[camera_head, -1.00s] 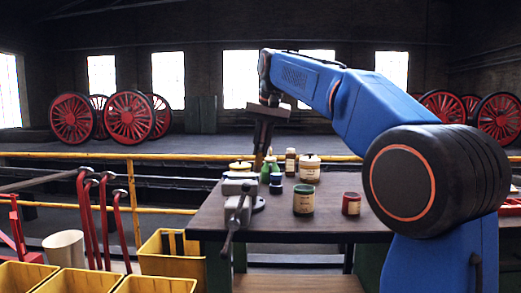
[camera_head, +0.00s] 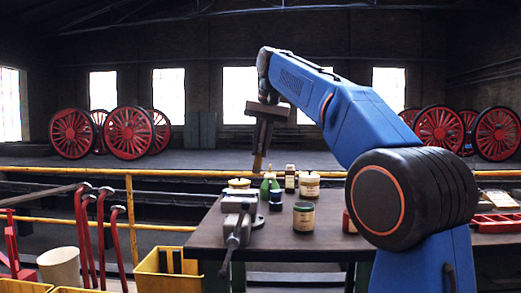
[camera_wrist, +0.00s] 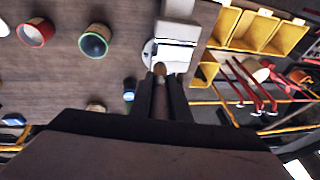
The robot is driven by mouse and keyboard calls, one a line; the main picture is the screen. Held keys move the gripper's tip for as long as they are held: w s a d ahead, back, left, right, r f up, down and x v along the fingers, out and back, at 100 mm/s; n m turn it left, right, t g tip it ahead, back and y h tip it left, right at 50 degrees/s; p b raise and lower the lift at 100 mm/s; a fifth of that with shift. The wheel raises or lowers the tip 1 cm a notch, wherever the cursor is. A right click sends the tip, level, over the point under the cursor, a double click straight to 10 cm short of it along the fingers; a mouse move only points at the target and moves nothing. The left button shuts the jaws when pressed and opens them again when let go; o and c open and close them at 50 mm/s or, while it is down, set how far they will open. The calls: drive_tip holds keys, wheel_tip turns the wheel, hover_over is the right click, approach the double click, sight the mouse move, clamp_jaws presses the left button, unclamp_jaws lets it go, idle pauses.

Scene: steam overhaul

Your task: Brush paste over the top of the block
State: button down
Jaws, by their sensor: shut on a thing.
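My gripper (camera_head: 261,148) is shut on a slim brush (camera_wrist: 160,72), whose brown tip shows between the fingers in the wrist view. In the head view, the brush tip hangs above the tabletop, near the grey vise (camera_head: 240,205) at the table's left end. The wrist view shows the vise (camera_wrist: 178,30) just beyond the brush tip. A pale grey piece (camera_wrist: 176,56) at the vise may be the block, but I cannot tell it apart from the jaws. I cannot tell which container holds paste.
The dark table (camera_head: 320,240) bears a green-rimmed jar (camera_head: 303,217), a cream tin (camera_head: 309,187), a green bottle (camera_head: 268,184), a dark small bottle (camera_head: 276,200) and a red tin (camera_head: 348,222), partly hidden by my arm. Yellow bins (camera_head: 165,268) and a yellow railing (camera_head: 130,215) stand left.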

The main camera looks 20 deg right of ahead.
sight(260, 137)
drive_tip(key=shift+r, duration=1.5)
drive_tip(key=shift+a, duration=0.1)
drive_tip(key=a+r+t, duration=0.2)
drive_tip(key=a+t, duration=0.1)
drive_tip(key=a, duration=0.2)
drive_tip(key=shift+y, duration=0.3)
drive_tip(key=shift+f, duration=2.4)
